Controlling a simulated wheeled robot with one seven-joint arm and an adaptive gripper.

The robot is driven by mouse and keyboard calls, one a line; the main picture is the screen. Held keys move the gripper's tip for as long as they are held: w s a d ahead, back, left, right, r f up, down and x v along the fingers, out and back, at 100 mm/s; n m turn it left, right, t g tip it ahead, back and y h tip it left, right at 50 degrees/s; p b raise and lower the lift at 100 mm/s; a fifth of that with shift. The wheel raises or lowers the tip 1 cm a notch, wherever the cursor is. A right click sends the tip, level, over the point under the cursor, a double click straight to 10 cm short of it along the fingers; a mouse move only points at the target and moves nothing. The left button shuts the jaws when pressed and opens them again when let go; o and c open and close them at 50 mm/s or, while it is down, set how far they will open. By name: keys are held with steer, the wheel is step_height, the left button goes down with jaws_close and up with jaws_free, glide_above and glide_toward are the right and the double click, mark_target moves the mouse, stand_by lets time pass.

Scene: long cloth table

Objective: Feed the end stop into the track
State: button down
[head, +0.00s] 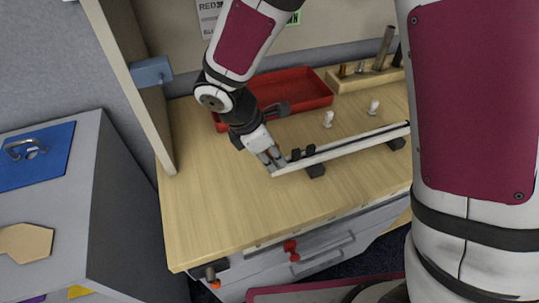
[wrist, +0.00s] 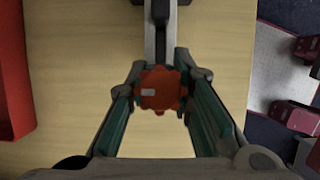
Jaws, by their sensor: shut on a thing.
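The track (head: 345,149) is a long pale rail lying on dark supports across the table, with its near end at the left. My gripper (head: 272,158) is at that left end, reaching down. In the wrist view, my gripper (wrist: 161,92) is shut on the end stop (wrist: 161,90), a red piece with a scalloped rim and a small pale mark. The track (wrist: 160,40) runs straight away from the end stop, in line with it. The end stop's underside is hidden, so I cannot tell whether any of it is inside the track.
A red tray (head: 300,90) lies behind my gripper. Two small white pieces, one nearer (head: 328,119) and one farther (head: 373,107), stand behind the track. A wooden block with upright tools (head: 370,76) is at the back right. The table's front left (head: 215,215) is clear.

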steer(key=shift+w+d, duration=0.3)
steer(key=shift+d, duration=0.65)
steer(key=c, duration=1.3)
jaws_free()
steer(key=shift+c, duration=0.2)
steer(key=v, duration=1.2)
steer(key=shift+d, duration=0.1)
steer(key=s+d+r+m+t+y, duration=0.1)
steer(key=s+d+r+m+y, duration=0.1)
steer(key=s+d+r+m, duration=0.3)
steer(key=s+d+r+m+t+y, duration=0.2)
steer(key=s+d+r+m, duration=0.3)
steer(key=s+d+m, duration=0.6)
steer(key=d+m, duration=0.1)
steer(key=m, duration=0.4)
steer(key=shift+d+r, duration=0.35)
steer(key=shift+r, duration=0.05)
